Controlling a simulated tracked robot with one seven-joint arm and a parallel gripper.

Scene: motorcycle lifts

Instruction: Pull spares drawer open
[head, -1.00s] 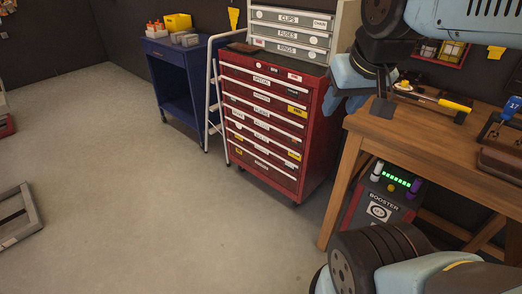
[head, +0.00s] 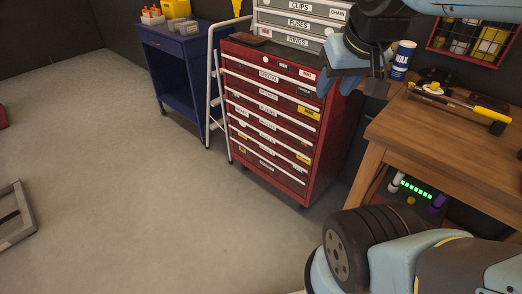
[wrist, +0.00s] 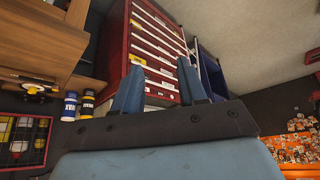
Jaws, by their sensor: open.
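The red tool cabinet (head: 328,145) stands in the middle of the head view, with a stack of shut drawers. The drawers have pale handle strips and small labels, most too small to read. I cannot tell which one is the spares drawer. The cabinet also shows tilted in the wrist view (wrist: 117,42). My gripper (wrist: 160,90) is open and empty in the wrist view, its two blue fingers apart and overlapping the cabinet in the picture. In the head view my gripper (head: 357,80) hangs at the cabinet's upper right, hiding part of its edge; no contact shows.
A grey drawer unit (head: 300,23) sits on the cabinet. A white ladder-like frame (head: 212,95) and a blue cart (head: 178,85) stand left of it. A wooden bench (head: 440,140) with tools stands right. The floor in front is clear; a grey frame (head: 14,215) lies far left.

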